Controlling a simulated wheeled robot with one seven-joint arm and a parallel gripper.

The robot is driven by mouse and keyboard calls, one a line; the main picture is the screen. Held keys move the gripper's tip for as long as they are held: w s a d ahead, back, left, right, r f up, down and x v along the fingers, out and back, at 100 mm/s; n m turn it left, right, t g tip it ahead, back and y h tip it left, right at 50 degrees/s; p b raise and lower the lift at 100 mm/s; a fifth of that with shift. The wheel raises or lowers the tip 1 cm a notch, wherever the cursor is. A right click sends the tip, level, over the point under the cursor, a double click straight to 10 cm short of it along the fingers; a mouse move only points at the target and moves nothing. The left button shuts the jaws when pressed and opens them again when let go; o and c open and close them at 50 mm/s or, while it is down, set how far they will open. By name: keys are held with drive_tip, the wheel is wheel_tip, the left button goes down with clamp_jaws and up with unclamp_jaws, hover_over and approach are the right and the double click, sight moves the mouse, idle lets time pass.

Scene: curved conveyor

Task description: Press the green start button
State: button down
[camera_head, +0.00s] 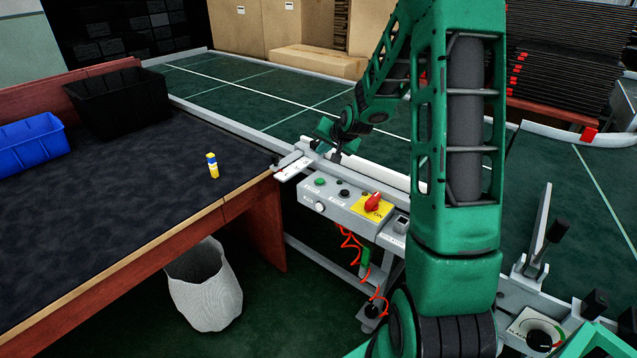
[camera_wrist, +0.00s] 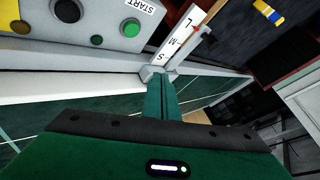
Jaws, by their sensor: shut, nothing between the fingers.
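The green start button (camera_head: 320,182) sits on the left part of the grey control box (camera_head: 345,212). In the wrist view the same button (camera_wrist: 131,28) shows at the top, beside a START label. My gripper (camera_head: 337,157) is behind the box in the head view, over the conveyor's side rail. In the wrist view its shut, empty fingers (camera_wrist: 160,76) end near the rail, apart from the button. The button is unobstructed in both views. Whether the fingertips touch the rail cannot be told.
A black button (camera_head: 344,194) and a red switch on a yellow plate (camera_head: 373,203) share the box. A white S-M-L plate (camera_wrist: 181,37) lies close to the fingers. A table with a small yellow-blue item (camera_head: 212,165) stands left. The curved conveyor (camera_head: 240,88) lies behind.

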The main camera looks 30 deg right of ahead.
sight(322, 182)
drive_tip(key=shift+f, duration=0.1)
drive_tip(key=shift+f, duration=4.2)
drive_tip(key=shift+s+f, duration=0.1)
drive_tip(key=shift+f, duration=0.15)
drive_tip(key=shift+f, duration=0.2)
drive_tip(key=shift+f, duration=0.4)
drive_tip(key=shift+r, duration=0.85)
